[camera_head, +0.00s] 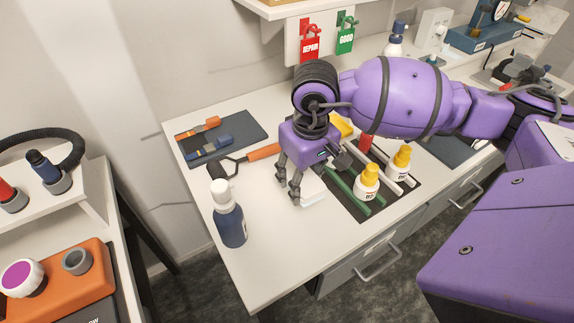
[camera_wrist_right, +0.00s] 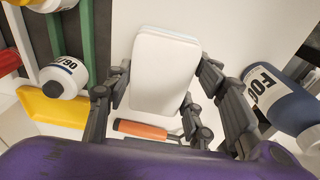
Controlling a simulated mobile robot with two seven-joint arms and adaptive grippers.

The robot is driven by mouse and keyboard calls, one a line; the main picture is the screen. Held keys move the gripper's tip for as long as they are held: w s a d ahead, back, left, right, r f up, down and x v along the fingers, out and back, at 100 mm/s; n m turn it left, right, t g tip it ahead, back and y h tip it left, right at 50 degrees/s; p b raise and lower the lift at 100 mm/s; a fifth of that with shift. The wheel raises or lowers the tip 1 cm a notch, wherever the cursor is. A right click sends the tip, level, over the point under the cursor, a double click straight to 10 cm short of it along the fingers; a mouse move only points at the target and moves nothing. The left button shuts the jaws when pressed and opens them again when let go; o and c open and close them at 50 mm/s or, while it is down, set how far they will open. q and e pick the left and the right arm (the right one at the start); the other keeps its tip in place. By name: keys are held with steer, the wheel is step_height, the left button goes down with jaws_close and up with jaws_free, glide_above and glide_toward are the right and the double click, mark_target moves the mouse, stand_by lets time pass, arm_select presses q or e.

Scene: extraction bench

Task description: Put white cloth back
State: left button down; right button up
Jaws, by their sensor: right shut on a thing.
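The white cloth (camera_wrist_right: 165,72) is a folded, pad-like block between the fingers of my right gripper in the right wrist view. Its edge also shows under the gripper in the head view (camera_head: 314,199). My right gripper (camera_head: 308,184) is shut on the cloth over the bench, left of the dark mat with coloured rails. I cannot tell whether the cloth touches the bench top. My left gripper is in neither view.
Two yellow-capped white bottles (camera_head: 367,182) (camera_head: 401,161) stand on the rails at right. A dark blue bottle (camera_head: 229,216) stands front left. An orange-handled tool (camera_head: 262,152) lies behind. A dark mat (camera_head: 243,130) holds tools at back left. The bench front (camera_head: 285,240) is clear.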

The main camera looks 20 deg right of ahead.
mark_target(304, 180)
steer(key=shift+w+f, duration=0.1)
steer(key=shift+f, duration=3.05)
steer(key=o, duration=1.6)
steer(key=shift+c, duration=0.2)
steer(key=r, duration=0.8)
steer(key=s+r, duration=0.1)
steer(key=r, duration=0.3)
steer(key=shift+r, duration=0.15)
